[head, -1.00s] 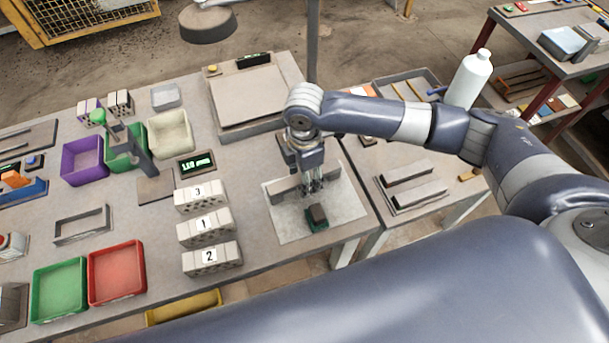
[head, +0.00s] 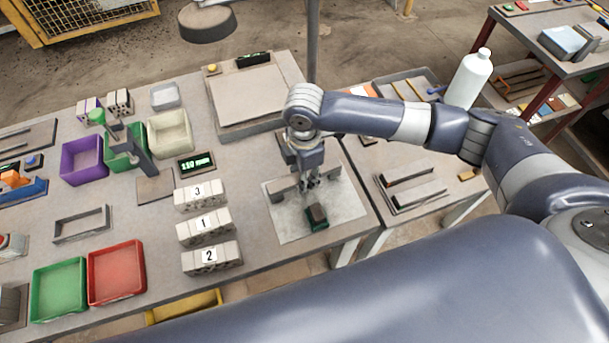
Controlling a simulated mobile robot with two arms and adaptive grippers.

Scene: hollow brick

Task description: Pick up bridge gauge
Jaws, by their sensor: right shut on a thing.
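The bridge gauge (head: 284,188) is a long grey bar at the back of the pale square mat (head: 345,206), on the right part of the bench. My right gripper (head: 311,182) comes down from above and is shut on the gauge near its middle. The fingers hide part of the bar. I cannot tell whether the gauge touches the mat or hangs just above it. My left gripper is not in view.
A dark green block with a brown top (head: 316,217) lies in front of the gauge. Hollow bricks numbered 3, 1 and 2 (head: 205,228) stand to the left. A lit green display (head: 196,165) stands behind them.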

